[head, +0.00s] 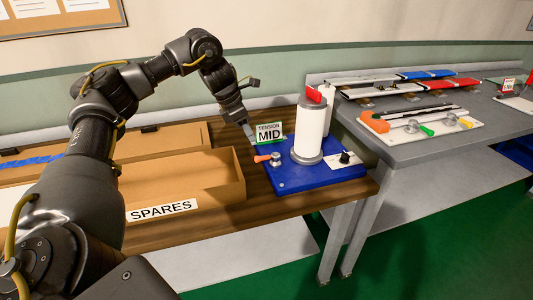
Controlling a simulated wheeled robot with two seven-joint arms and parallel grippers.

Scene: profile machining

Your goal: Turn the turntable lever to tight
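The turntable is a blue base (290,182) on the wooden bench, with an upright white cylinder (311,133) that has a red piece on top. A small lever with an orange handle (262,158) and a metal pivot sits at the base's left side, its handle pointing left. A sign (269,132) behind it reads "TENSION MID". My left gripper (249,134) points down just left of the sign, above and behind the lever, apart from the handle. Its fingers are too small and edge-on to tell whether they are open. My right gripper is out of view.
An open cardboard box (190,180) labelled "SPARES" stands left of the turntable. A black knob on a white plate (346,160) is at the base's right. A grey table (425,150) on the right holds a tool board and rails with red and blue pieces.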

